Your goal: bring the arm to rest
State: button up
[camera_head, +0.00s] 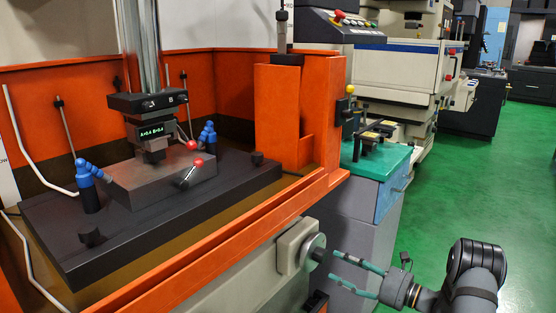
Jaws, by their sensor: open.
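My gripper (334,266) is in the lower right of the head view, at the end of my dark grey arm (474,278). Its two teal fingers point left and stand apart, with nothing between them. The fingertips are close to the round grey knob (316,247) on the front of the spark erosion machine. I cannot tell whether they touch it; a small gap seems to show. The rest of my arm is cut off by the bottom edge.
The machine's orange tank wall (235,245) is left of my gripper. Inside, a grey block (150,187) lies on the dark table (75,240) below the tool head. A cabinet with a green top (372,167) stands behind my gripper. Green floor (520,150) is clear at right.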

aim_at(326, 256)
jog(key=x, duration=0.6)
jog(key=shift+d+f+n+b, duration=0.2)
jog(key=shift+n+b, duration=0.1)
jog(key=shift+b, duration=0.15)
jog(key=shift+a+r+n, duration=0.1)
jog(key=shift+r+n, duration=0.1)
jog(key=shift+n, duration=0.2)
jog(key=shift+r, duration=0.1)
